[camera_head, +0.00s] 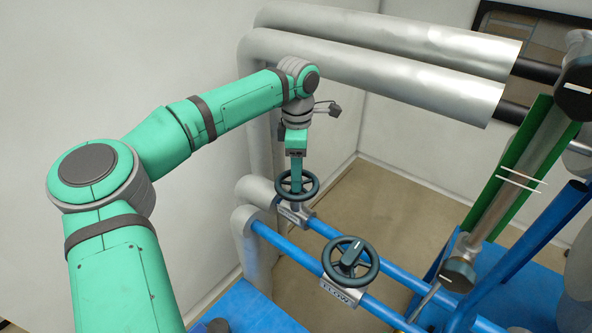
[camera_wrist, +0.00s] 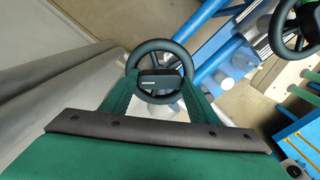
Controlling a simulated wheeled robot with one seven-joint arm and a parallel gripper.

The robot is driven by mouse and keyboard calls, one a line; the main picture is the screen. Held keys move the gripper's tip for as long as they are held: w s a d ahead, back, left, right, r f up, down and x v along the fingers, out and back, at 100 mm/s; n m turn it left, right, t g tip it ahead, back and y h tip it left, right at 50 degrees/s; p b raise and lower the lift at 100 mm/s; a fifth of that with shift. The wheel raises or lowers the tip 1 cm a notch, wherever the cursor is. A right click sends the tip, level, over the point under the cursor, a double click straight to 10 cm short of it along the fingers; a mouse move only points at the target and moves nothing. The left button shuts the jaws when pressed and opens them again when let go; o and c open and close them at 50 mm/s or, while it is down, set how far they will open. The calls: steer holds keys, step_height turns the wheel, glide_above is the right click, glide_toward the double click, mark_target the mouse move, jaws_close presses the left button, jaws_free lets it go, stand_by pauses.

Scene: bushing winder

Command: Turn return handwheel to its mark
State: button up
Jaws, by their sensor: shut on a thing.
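The dark handwheel (camera_head: 314,187) held by my gripper sits on the far blue pipe, beside the wall. I take it as the return handwheel; its label plate (camera_head: 287,213) is too small to read. My gripper (camera_head: 296,178) points down onto it from above. In the wrist view my gripper (camera_wrist: 158,84) has one finger on each side of the wheel's central grip bar, which bears a short pale line. The same handwheel shows its round rim (camera_wrist: 159,44) there. The fingers hide parts of the rim and spokes. I cannot make out a target mark.
A second handwheel (camera_head: 371,270), labelled FLOW, stands on the nearer blue pipe to the right. Large silver pipes (camera_head: 380,75) run behind and above my arm. A green-edged column (camera_head: 512,175) and blue frame stand at the right.

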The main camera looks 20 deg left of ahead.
steer(key=m, duration=0.4)
steer(key=shift+a+m, duration=0.1)
steer(key=shift+m, duration=2.2)
steer(key=shift+w, duration=0.15)
steer(key=shift+a, duration=0.15)
steer(key=o, duration=1)
steer(key=shift+o, duration=0.4)
steer(key=shift+d, duration=0.25)
steer(key=shift+r, duration=0.1)
